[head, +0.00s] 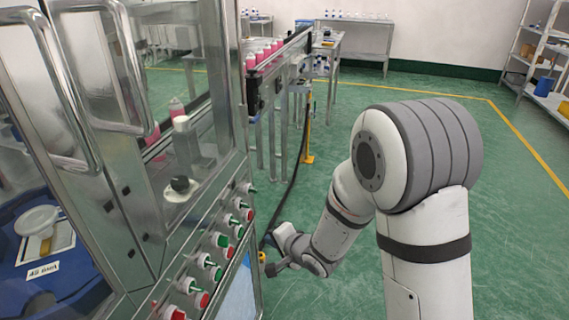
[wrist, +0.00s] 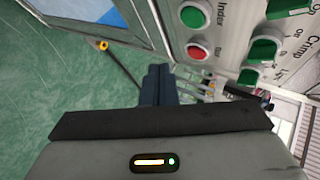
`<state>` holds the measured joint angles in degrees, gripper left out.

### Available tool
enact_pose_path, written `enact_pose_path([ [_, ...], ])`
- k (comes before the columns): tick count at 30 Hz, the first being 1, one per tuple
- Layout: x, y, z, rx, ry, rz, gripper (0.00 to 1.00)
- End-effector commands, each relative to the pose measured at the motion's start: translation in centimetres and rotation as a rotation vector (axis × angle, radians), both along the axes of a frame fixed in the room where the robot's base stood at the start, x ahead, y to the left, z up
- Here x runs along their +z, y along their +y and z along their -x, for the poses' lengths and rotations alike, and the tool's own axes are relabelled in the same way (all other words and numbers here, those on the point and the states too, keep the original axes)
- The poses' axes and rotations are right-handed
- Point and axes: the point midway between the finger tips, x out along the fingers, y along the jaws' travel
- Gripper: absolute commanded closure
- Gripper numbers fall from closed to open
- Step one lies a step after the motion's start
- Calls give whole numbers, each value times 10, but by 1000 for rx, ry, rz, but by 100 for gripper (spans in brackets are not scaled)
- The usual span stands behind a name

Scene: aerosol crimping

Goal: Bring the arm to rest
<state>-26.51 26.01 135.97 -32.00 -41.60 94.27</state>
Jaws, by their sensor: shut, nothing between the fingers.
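My gripper (wrist: 157,84) shows in the wrist view as two dark fingers pressed together, shut and empty. It is near the front of the machine's control panel, with a gap of unclear size. In the head view my white and grey arm stands at the right and bends down and left. Its wrist end is low beside the panel, and the fingertips are hard to make out there. The control panel (head: 217,240) carries red and green buttons; in the wrist view a red button (wrist: 197,51) and a green button (wrist: 193,17) are close to the fingers.
The steel machine cabinet (head: 128,190) with glass doors and handles fills the left. A conveyor (head: 287,55) with pink cans runs behind it. A yellow post (head: 308,135) and a dark cable stand on the floor. Green floor (head: 500,190) is clear at the right.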

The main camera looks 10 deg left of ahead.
Motion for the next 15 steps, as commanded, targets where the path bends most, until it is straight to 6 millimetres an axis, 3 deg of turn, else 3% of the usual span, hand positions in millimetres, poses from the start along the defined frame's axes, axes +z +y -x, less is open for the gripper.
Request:
enact_pose_path([
  [5, 23, -27, -11, -27, -51, 102, 100],
  [10, 77, -105, -21, -71, -124, 397, 100],
  [15, 131, -190, 5, -54, -90, 696, 100],
])
